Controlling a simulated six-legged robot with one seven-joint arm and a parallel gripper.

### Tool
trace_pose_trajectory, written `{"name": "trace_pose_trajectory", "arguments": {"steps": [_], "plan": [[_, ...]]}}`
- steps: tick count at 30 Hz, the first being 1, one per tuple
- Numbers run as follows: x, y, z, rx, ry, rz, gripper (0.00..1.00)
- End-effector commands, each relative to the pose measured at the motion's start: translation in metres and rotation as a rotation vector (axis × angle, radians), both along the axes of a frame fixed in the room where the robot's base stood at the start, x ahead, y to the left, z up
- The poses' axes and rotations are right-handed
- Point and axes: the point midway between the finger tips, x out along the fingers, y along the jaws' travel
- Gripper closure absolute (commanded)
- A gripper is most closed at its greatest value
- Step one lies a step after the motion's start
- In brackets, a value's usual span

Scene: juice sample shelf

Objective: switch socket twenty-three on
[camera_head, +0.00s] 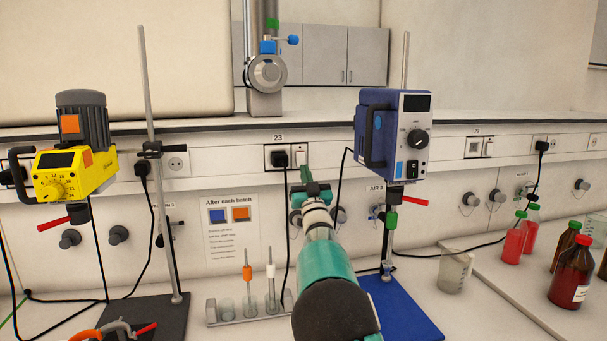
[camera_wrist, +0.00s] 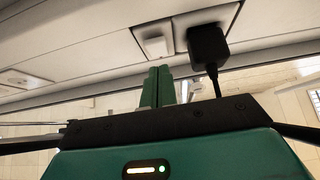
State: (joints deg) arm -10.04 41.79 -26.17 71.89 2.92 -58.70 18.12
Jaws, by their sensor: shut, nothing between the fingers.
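Socket twenty-three (camera_head: 269,150) is in the wall trunking, under a label "23". A black plug (camera_head: 280,159) with a hanging cable sits in it; it also shows in the wrist view (camera_wrist: 208,46). The white rocker switch (camera_head: 301,156) is just right of the plug in the head view, and left of it in the wrist view (camera_wrist: 154,40). Its on or off position is not clear. My gripper (camera_head: 304,170) is shut and empty, its green fingertips (camera_wrist: 159,70) close to the switch. I cannot tell whether they touch it.
A yellow stirrer (camera_head: 62,175) on a stand is at left, a blue stirrer (camera_head: 377,135) on a stand at right of my arm. A test tube rack (camera_head: 215,318), a beaker (camera_head: 454,272) and bottles (camera_head: 572,272) stand on the bench.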

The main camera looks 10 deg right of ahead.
Motion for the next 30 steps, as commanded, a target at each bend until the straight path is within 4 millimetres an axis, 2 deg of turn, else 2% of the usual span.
{"name": "trace_pose_trajectory", "arguments": {"steps": [3,7,20,25,30], "plan": [[0.014,0.000,-0.002,-0.002,-0.001,0.001,1.00],[0.021,0.000,-0.003,-0.001,-0.001,0.000,1.00],[0.024,0.000,-0.004,-0.001,-0.005,0.001,1.00],[0.029,0.000,-0.009,-0.003,-0.069,0.002,1.00],[0.028,0.001,-0.006,-0.002,-0.078,0.001,1.00]]}}
